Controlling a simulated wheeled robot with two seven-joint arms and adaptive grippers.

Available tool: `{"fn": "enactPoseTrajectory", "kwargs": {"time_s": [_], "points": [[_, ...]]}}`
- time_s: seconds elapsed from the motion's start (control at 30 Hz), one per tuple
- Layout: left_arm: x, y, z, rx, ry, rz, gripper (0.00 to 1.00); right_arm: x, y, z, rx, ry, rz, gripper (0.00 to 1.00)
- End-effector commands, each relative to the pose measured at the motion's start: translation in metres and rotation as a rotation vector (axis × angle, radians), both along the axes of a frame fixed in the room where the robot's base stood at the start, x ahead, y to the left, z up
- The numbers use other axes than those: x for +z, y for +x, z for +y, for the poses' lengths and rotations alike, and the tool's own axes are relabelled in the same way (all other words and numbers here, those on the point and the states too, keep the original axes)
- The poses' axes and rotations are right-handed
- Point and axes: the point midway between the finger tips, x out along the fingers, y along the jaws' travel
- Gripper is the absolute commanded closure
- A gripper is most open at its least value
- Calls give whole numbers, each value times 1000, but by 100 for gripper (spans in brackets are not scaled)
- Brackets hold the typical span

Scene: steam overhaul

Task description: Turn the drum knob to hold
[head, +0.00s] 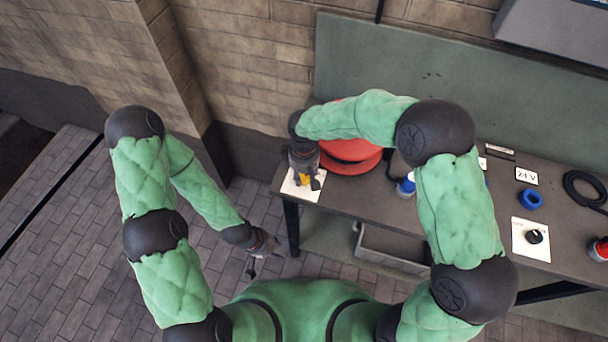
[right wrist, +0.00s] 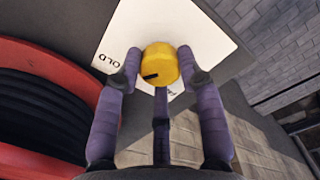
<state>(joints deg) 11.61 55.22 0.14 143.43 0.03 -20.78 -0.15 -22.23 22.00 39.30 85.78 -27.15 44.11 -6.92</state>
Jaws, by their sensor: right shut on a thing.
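The yellow drum knob (right wrist: 160,60) sits on a white plate (right wrist: 205,32). Its black pointer mark faces lower left in the right wrist view, between the partly hidden label reading "OLD" and a second label mostly covered by a finger. My right gripper (right wrist: 160,66) is shut on the knob, with fingers on both sides of it. In the head view, my right gripper (head: 306,182) is above the white plate (head: 290,189) at the bench's left end, and a bit of yellow knob (head: 304,179) shows. My left gripper (head: 265,258) hangs empty left of the bench, fingers apart.
A red drum (head: 350,152) stands right beside the knob plate; its red rim (right wrist: 50,75) fills the left of the right wrist view. The bench (head: 385,200) also holds a blue ring (head: 530,198), a black knob (head: 534,237) and a coiled cable (head: 575,186).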

Motion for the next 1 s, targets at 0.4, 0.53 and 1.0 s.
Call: {"fn": "enactPoseTrajectory", "kwargs": {"time_s": [0.4, 0.53, 1.0], "points": [[-7, 0, 0, 0, 0, 0, 60, 0, 0, 0, -202, 0, 0, 94], [-8, 0, 0, 0, 0, 0, 60, 0, 0, 0, -224, 0, 0, 94], [-8, 0, 0, 0, 0, 0, 60, 0, 0, 0, -234, 0, 1, 59]]}}
